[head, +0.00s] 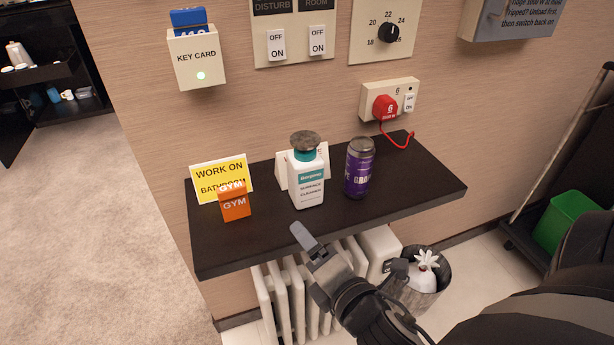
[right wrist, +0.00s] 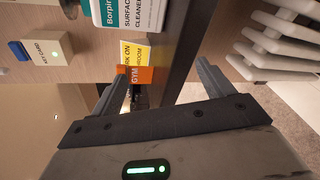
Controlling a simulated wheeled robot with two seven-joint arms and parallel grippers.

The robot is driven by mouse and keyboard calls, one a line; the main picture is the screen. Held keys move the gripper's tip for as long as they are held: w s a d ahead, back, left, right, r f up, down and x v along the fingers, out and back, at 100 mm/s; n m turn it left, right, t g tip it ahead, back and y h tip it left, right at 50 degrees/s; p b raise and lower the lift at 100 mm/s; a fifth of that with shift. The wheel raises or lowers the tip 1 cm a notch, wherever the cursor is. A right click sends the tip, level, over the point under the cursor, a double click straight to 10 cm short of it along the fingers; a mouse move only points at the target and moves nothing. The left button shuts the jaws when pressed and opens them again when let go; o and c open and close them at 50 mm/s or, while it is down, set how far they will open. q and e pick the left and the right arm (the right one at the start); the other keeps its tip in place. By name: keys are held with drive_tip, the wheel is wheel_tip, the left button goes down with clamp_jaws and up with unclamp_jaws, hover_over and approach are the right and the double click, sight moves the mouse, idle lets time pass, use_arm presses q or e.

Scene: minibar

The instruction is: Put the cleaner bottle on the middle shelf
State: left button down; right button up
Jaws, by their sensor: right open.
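The cleaner bottle (head: 308,180), white with a teal label and neck and a grey-brown top, stands upright on a dark wall shelf (head: 412,197). Its labelled side also shows at the top of the right wrist view (right wrist: 128,12). My right gripper (head: 345,258) is open and empty, below and in front of that shelf's front edge, apart from the bottle. Its two fingers (right wrist: 155,88) show in the right wrist view with the shelf edge between them. A dark cabinet (head: 62,72) with shelves stands far left; I cannot tell which is the middle shelf. My left gripper is not in view.
A purple can (head: 359,168) stands close right of the bottle, and a white card (head: 281,172) is behind it. An orange GYM box (head: 234,203) and yellow sign (head: 221,177) are left. A radiator (head: 290,300) and bin (head: 432,290) are below. Carpet at left is clear.

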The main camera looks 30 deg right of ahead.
sight(310, 173)
drive_tip(key=d+r+n+t+h, duration=0.25)
drive_tip(key=r+n, duration=0.35)
drive_tip(key=n, duration=0.5)
drive_tip(key=shift+n, duration=0.7)
drive_tip(key=p+x, duration=0.1)
drive_tip(key=x, duration=0.2)
drive_tip(key=p+x, duration=0.1)
drive_tip(key=x, duration=0.3)
drive_tip(key=d+p+x, duration=0.1)
drive_tip(key=x, duration=0.3)
drive_tip(key=shift+s+r, duration=0.15)
drive_tip(key=shift+r, duration=0.15)
drive_tip(key=p+x, duration=0.1)
drive_tip(key=x, duration=0.3)
drive_tip(key=shift+d+r, duration=0.15)
drive_tip(key=shift+d, duration=0.1)
drive_tip(key=shift+w+d, duration=0.1)
drive_tip(key=shift+w, duration=0.45)
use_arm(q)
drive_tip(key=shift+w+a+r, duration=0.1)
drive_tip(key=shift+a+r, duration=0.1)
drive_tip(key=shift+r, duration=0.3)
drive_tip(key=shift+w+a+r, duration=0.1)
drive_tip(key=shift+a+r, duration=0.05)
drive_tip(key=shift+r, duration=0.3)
